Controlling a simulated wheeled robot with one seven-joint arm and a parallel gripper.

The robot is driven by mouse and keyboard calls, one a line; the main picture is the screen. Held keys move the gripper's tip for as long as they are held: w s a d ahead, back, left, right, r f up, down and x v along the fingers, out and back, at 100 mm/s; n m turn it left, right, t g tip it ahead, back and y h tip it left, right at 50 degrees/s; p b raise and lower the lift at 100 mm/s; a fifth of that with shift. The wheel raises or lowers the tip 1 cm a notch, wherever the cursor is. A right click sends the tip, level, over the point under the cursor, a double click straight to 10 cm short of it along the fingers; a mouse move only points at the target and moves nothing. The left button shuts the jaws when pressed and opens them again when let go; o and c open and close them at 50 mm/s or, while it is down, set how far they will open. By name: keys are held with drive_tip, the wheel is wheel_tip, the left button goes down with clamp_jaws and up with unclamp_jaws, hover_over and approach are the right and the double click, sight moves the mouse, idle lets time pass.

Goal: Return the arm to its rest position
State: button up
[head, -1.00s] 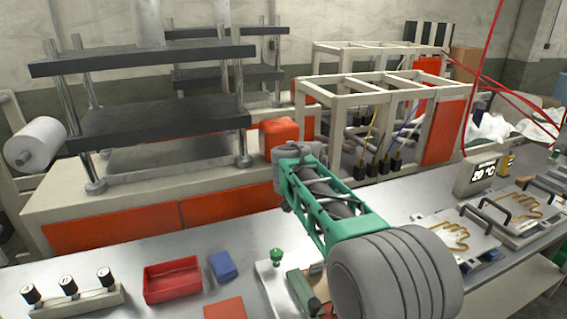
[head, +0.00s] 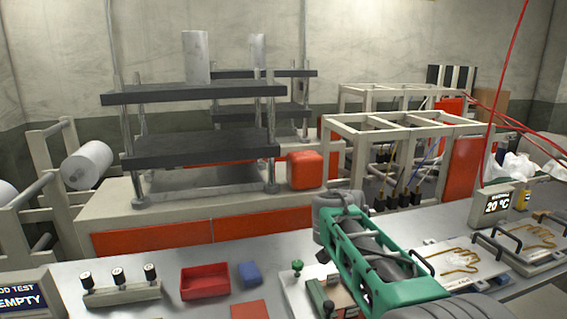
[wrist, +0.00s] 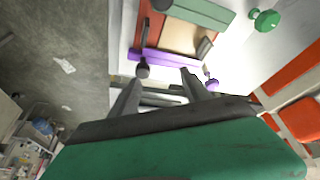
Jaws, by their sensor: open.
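My gripper (wrist: 164,82) shows in the wrist view with its two grey fingers apart and nothing held between them. Beyond the fingertips lies a small bench fixture with a purple bar (wrist: 165,58) and a green block (wrist: 203,12); I cannot tell the exact distance. In the head view my green and grey arm reaches over the bench from the lower right, and the gripper's fingers cannot be made out there.
Glove plates (head: 455,265) and a 20 °C display (head: 496,203) stand at right. A press (head: 190,148) and frames (head: 400,130) stand behind.

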drive_tip(key=s+a+f+n+y, duration=0.1)
drive_tip(key=s+f+n, duration=0.1)
drive_tip(key=s, duration=0.6)
drive_tip(key=s+a+f+n+y, duration=0.1)
drive_tip(key=s+n, duration=0.3)
drive_tip(key=s, duration=0.4)
drive_tip(key=s+a+f+n+y, duration=0.1)
drive_tip(key=s+a+f+n, duration=0.1)
drive_tip(key=s, duration=0.6)
drive_tip(key=shift+f+n, duration=0.35)
drive_tip(key=shift+n, duration=0.35)
